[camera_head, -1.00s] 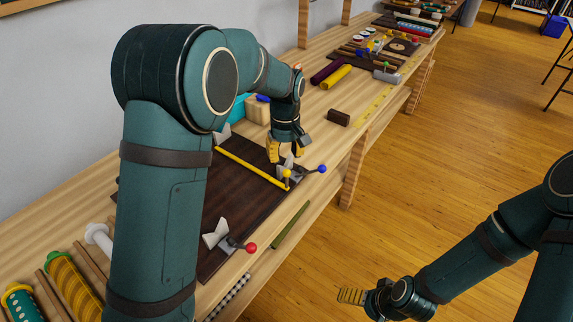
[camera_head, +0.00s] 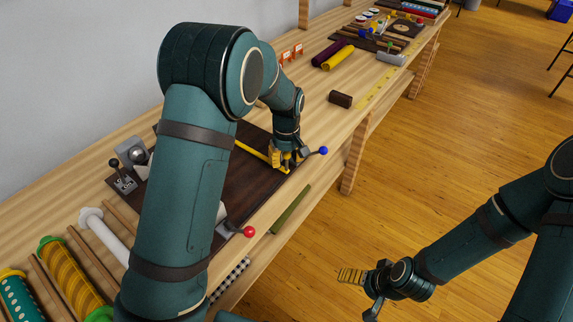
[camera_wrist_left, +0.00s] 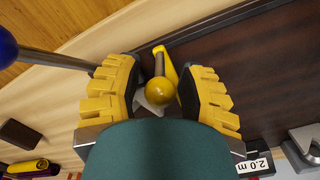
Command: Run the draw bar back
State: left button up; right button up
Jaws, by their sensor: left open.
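A yellow bar (camera_head: 252,152) lies across a dark board (camera_head: 247,192) on the bench and ends in a yellow ball knob (camera_wrist_left: 160,97) near the front edge. My left gripper (camera_head: 286,160) is lowered at this end of the bar. In the left wrist view, my left gripper (camera_wrist_left: 161,68) is open, with a ribbed yellow pad on each side of the knob and gaps visible at both sides. Its fingers partly hide the knob in the head view. My right gripper (camera_head: 361,292) hangs over the floor, open and empty.
A lever with a blue knob (camera_head: 323,151) stands close beside my left gripper. A lever with a red knob (camera_head: 249,232) is at the board's nearer front corner. A dark brown block (camera_head: 340,99) lies farther along the bench. Clear wood lies around it.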

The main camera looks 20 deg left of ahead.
pick_arm(q)
jog(key=shift+f, duration=0.9)
pick_arm(e)
jog(key=shift+f, duration=0.2)
pick_arm(q)
grip_shut()
